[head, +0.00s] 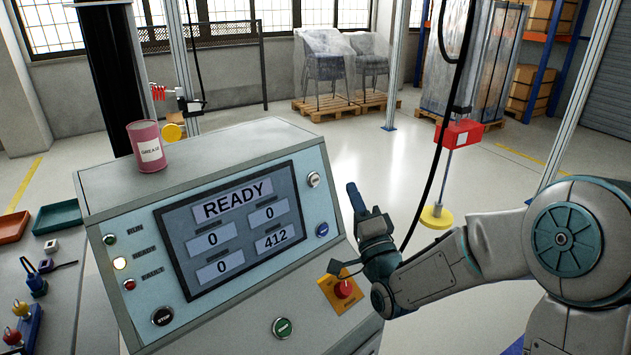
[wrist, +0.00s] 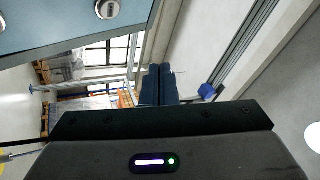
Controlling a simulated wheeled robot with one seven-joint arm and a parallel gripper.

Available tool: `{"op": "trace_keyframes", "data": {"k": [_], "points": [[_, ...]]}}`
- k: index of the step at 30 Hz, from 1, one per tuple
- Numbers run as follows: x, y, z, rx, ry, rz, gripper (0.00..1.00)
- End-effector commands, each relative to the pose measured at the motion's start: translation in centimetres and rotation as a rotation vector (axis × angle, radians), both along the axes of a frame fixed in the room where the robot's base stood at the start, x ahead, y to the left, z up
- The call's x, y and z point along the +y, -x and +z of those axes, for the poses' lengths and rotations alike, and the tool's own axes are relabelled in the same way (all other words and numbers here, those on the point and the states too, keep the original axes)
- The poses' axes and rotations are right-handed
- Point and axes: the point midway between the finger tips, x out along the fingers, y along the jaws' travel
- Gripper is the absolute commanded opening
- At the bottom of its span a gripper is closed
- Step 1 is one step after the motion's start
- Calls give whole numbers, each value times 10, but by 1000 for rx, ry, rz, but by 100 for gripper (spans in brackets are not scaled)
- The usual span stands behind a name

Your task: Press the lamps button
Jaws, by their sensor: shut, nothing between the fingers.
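A grey control console (head: 215,140) stands in the head view with a screen (head: 235,230) reading READY. A pale round button (head: 313,179) is at the panel's upper right and a blue button (head: 322,229) is below it. Their labels are too small to read, so I cannot tell which is the lamps button. Lamps line the panel's left side; the READY lamp (head: 120,263) glows. My gripper (head: 354,190) is shut and empty, fingers pointing up, right of the panel and apart from it. In the wrist view, the shut fingers (wrist: 160,70) show, with a pale button (wrist: 107,9) at upper left.
A red emergency button (head: 343,289) on a yellow plate, a green button (head: 283,327) and a black STOP button (head: 162,316) are on the console. A pink can (head: 147,146) stands on top. A hanging rod with a yellow disc (head: 437,217) is behind my gripper.

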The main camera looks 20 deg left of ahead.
Motion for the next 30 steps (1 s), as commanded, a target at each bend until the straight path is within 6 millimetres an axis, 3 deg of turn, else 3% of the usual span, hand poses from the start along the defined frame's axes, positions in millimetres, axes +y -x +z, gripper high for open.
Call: {"op": "trace_keyframes", "data": {"k": [7, 21, 30], "points": [[8, -5, -3, 2, 1, 0, 0], [61, -34, -22, -1, 3, -2, 0], [75, -41, -22, 0, 2, -1, 0]]}}
